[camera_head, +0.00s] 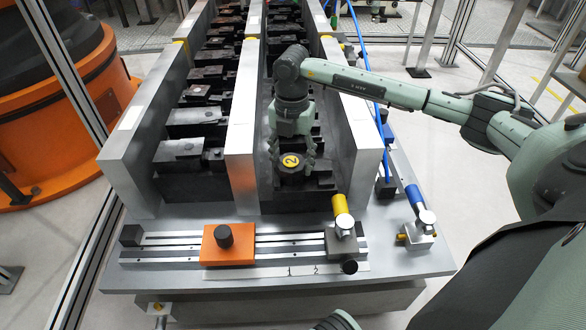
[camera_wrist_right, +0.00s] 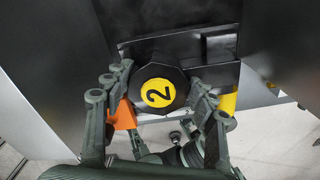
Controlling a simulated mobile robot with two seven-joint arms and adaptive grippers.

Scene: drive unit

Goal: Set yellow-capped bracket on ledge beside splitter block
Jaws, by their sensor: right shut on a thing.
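The yellow-capped bracket (camera_head: 291,160) is a dark part topped by a round yellow cap marked 2. It stands between two grey walls at the front end of the right channel, with dark blocks around it. My right gripper (camera_head: 293,158) reaches down from above and is shut on it. In the right wrist view the fingers lie on either side of the yellow-marked cap (camera_wrist_right: 158,93). Whether the bracket is clear of the dark part below, I cannot tell. A grey block with a yellow cylinder (camera_head: 342,228) stands on the front ledge (camera_head: 400,262). My left gripper does not show clearly.
An orange block (camera_head: 228,246) with a black knob sits on the front rails. A grey block with a blue cylinder (camera_head: 417,230) stands at the right corner. Tall grey walls (camera_head: 241,150) flank the right gripper closely. A blue hose runs along the right side.

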